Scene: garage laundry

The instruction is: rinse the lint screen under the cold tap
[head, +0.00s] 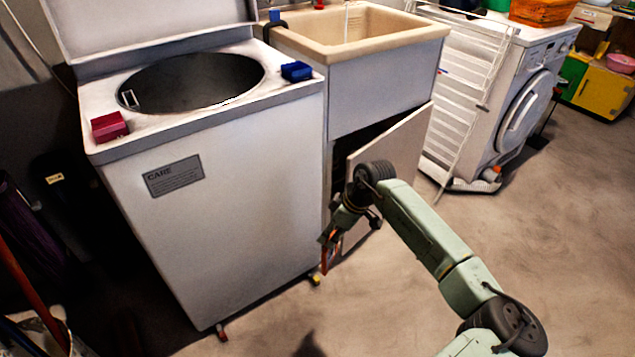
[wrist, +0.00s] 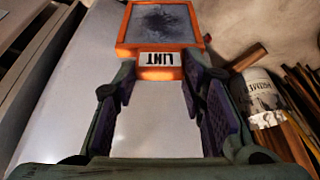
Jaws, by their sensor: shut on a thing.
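The lint screen (wrist: 160,24) has an orange frame, a grey mesh with a dark patch of lint, and a white label reading LINT. My gripper (wrist: 160,76) is shut on its labelled orange end, and the screen sticks out beyond the fingertips. In the head view my gripper (head: 331,236) hangs low beside the washer's right front edge, with a little of the orange frame (head: 325,259) showing below it. The beige sink (head: 390,42) stands behind, well above my gripper. A thin pale vertical streak shows over the basin; I cannot tell if it is water. The tap spout is out of view.
The open-topped washer (head: 220,210) stands left, with a red block (head: 109,126) and a blue block (head: 296,71) on its rim. A cabinet door (head: 395,150) hangs open below the sink. A drying rack (head: 462,95) leans to its right. Floor at right is clear.

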